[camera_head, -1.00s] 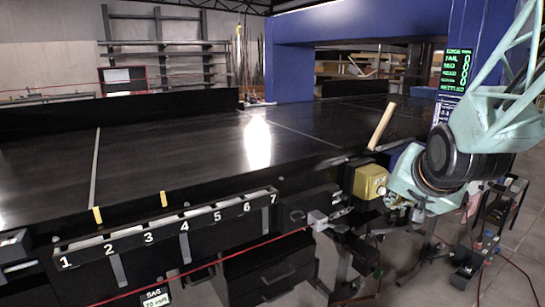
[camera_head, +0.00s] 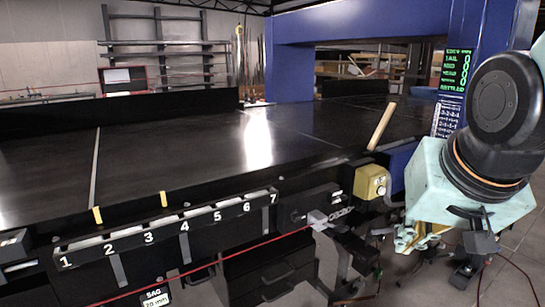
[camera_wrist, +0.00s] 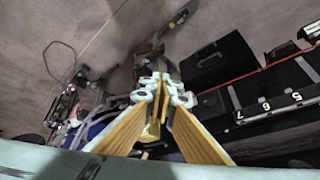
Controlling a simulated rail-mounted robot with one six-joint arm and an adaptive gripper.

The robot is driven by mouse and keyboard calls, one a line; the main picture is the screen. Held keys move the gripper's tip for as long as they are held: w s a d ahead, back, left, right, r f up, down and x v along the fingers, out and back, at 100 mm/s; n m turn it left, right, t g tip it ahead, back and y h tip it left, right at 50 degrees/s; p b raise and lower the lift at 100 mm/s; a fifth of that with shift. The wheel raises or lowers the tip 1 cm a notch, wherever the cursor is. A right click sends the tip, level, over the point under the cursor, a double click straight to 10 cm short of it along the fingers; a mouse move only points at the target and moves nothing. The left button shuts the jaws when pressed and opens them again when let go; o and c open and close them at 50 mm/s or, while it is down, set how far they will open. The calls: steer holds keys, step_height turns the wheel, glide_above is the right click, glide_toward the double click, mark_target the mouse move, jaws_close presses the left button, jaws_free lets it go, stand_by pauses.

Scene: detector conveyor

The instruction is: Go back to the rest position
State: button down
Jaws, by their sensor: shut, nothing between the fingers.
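My gripper (camera_wrist: 160,92) shows in the wrist view with its two yellow-sided fingers drawn together at the tips, and nothing is between them. In the head view my gripper (camera_head: 420,238) hangs at the right, partly hidden behind my wrist. It is in front of and right of the yellow box (camera_head: 371,182) at the conveyor's edge, apart from it. The wrist view looks down at the floor and the front of the conveyor.
The black conveyor (camera_head: 200,150) fills the left and middle. A numbered slot rail (camera_head: 165,228) runs along its front, with a red cable (camera_head: 240,250) below. A wooden stick (camera_head: 381,127) leans up at the right end. A blue frame (camera_head: 360,24) stands behind. Grey floor (camera_wrist: 50,25) is open.

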steer(key=s+a+n+g, duration=0.2)
steer(key=s+a+n, duration=0.1)
steer(key=s, duration=1.4)
steer(key=shift+s+a+r+y, duration=0.25)
steer(key=shift+s+a+y, duration=0.05)
steer(key=shift+s+a, duration=0.1)
